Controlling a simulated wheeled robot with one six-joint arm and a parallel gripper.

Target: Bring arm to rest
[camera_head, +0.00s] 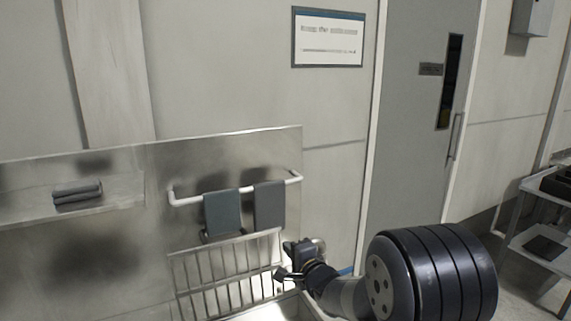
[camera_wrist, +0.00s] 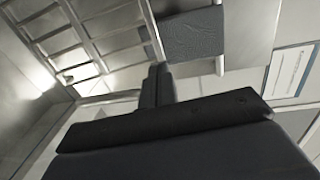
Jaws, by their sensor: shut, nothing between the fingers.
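My gripper (camera_head: 281,274) is at the lower middle of the head view, in front of the right end of a metal rack (camera_head: 215,280). My arm reaches to it from the lower right. In the wrist view my gripper's dark fingers (camera_wrist: 158,72) lie together with nothing between them. There they point toward the rack bars (camera_wrist: 95,45) and a grey cloth (camera_wrist: 193,35). I cannot tell whether the fingers touch anything.
A white rail (camera_head: 185,199) holds a grey-green cloth (camera_head: 222,212) and a darker cloth (camera_head: 269,205) above the rack. Folded cloths (camera_head: 78,193) lie on a shelf at left. A grey door (camera_head: 410,130) and a metal cart (camera_head: 540,225) are at right.

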